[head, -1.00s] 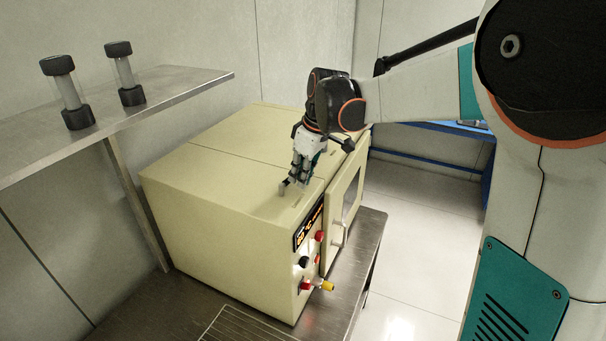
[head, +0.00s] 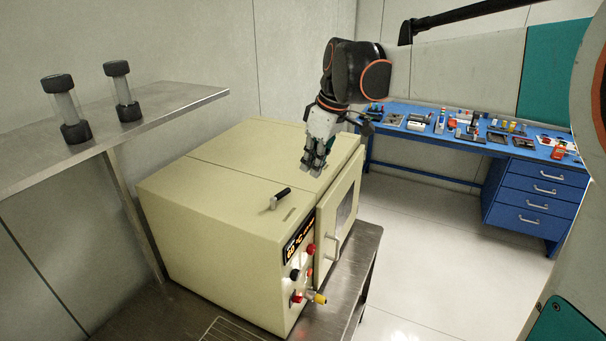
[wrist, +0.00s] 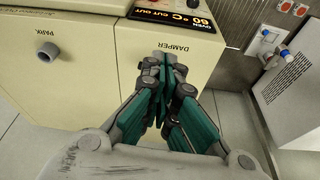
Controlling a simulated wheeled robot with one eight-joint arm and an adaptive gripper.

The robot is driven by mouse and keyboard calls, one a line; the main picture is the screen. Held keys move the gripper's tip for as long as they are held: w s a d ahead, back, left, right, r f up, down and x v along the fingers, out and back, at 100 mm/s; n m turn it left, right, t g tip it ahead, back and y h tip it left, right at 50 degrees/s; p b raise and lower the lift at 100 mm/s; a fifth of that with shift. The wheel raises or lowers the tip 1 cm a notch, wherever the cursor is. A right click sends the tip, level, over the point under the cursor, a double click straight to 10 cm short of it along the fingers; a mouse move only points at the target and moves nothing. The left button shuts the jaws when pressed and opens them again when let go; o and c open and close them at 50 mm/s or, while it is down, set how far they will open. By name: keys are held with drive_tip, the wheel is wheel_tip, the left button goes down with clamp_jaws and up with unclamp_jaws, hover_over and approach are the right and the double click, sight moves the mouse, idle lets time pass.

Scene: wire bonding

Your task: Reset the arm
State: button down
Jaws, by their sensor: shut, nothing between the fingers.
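My gripper (head: 315,171) is shut and empty, just above the top of the cream oven (head: 180,205) in the head view, toward its door side. In the wrist view the teal-sided fingers (wrist: 163,70) come together over the oven top, near the printed word DAMPER. A small black-handled lever (head: 281,197) stands on the oven top, to the left of and apart from my gripper. A grey round peg (wrist: 47,52) shows near the word PARK in the wrist view.
A steel shelf (head: 170,105) with two dark-capped cylinders (head: 66,108) is at left. The oven stands on a steel table (head: 345,290). A blue bench (head: 430,165) with several small items and drawers is at back right. Open floor lies between.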

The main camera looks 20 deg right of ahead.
drive_tip(key=shift+s+r, duration=0.1)
drive_tip(key=shift+r, duration=0.35)
